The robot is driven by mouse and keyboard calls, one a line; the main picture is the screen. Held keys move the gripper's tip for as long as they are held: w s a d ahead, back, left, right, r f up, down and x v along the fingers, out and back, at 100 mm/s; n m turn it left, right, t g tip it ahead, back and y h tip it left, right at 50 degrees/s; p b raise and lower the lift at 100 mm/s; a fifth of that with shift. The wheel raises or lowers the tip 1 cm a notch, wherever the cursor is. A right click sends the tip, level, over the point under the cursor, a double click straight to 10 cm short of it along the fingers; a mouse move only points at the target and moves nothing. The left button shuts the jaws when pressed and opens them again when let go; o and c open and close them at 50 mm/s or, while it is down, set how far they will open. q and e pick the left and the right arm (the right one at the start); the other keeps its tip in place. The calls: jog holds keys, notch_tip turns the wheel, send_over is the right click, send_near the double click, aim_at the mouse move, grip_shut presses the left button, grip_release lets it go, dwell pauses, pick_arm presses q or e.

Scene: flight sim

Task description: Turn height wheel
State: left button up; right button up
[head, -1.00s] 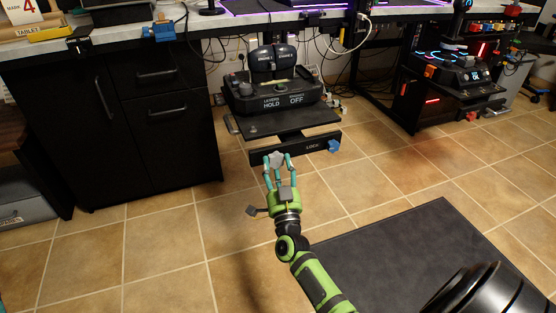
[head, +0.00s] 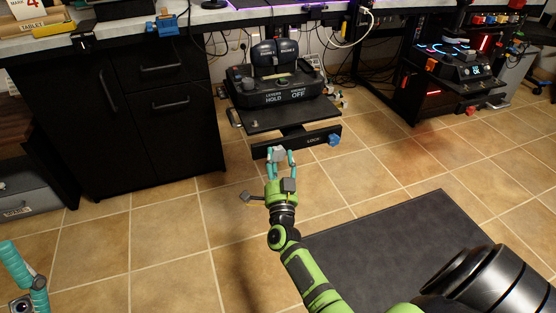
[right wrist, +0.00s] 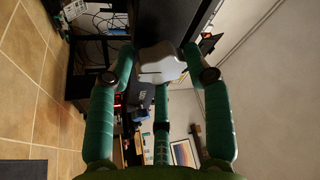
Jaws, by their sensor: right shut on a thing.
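The height wheel (head: 277,153) is a light grey lobed knob at the left part of the front bar below the pedal shelf. In the right wrist view the wheel (right wrist: 160,62) sits between the teal fingers. My right gripper (head: 281,158) is shut on it, and its fingers partly cover it in the head view. The front bar (head: 300,143) reads LOCK beside a blue knob (head: 333,139) at its right end. Part of my left gripper (head: 20,268) shows at the lower left edge; its fingers are mostly out of frame.
The pedal unit (head: 272,92) stands on the shelf above the bar. Black drawers (head: 160,110) stand at left. A black rack (head: 440,85) with lit devices stands at right. A dark mat (head: 400,250) lies on the tiled floor, which is otherwise clear in front.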

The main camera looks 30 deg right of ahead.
jog(key=shift+s+d, duration=0.1)
jog(key=shift+d, duration=0.2)
jog(key=o, duration=1.1)
jog(key=shift+a, duration=0.15)
jog(key=shift+s+a+f, duration=0.15)
jog(key=shift+s, duration=0.05)
jog(key=v, duration=1.1)
jog(key=shift+s, duration=0.2)
